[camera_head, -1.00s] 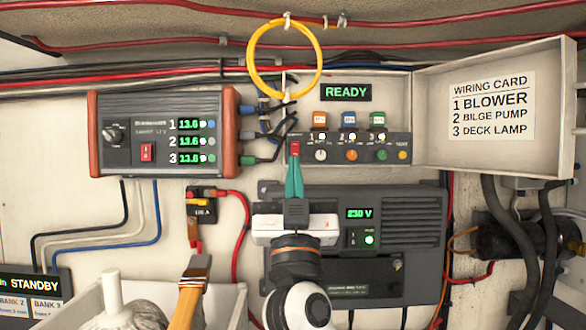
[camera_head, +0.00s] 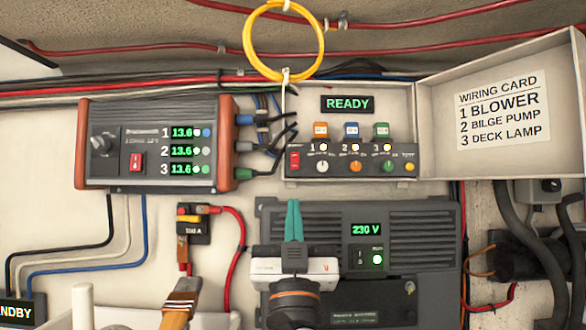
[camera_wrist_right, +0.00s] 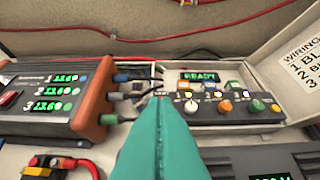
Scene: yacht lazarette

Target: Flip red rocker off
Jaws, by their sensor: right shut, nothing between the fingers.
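A small red rocker (camera_head: 294,161) sits at the left end of the control panel (camera_head: 345,171), below the READY display. Another red rocker (camera_head: 136,162) is on the front of the grey charger box (camera_head: 150,182) with red end caps. I cannot tell which way either rocker is tipped. My right gripper (camera_head: 293,206) has teal fingers pressed together, empty. Its tips are below the panel and apart from it, in front of the upper edge of the 230 V unit. In the right wrist view the fingers (camera_wrist_right: 161,104) hide part of the panel. My left gripper is not in view.
The 230 V unit (camera_head: 430,228) is behind my right gripper. An open lid with a wiring card (camera_head: 500,108) stands at the right. Cables (camera_head: 283,145) run between charger and panel. A yellow cable loop (camera_head: 248,42) hangs above. Coloured knobs (camera_head: 356,166) line the panel.

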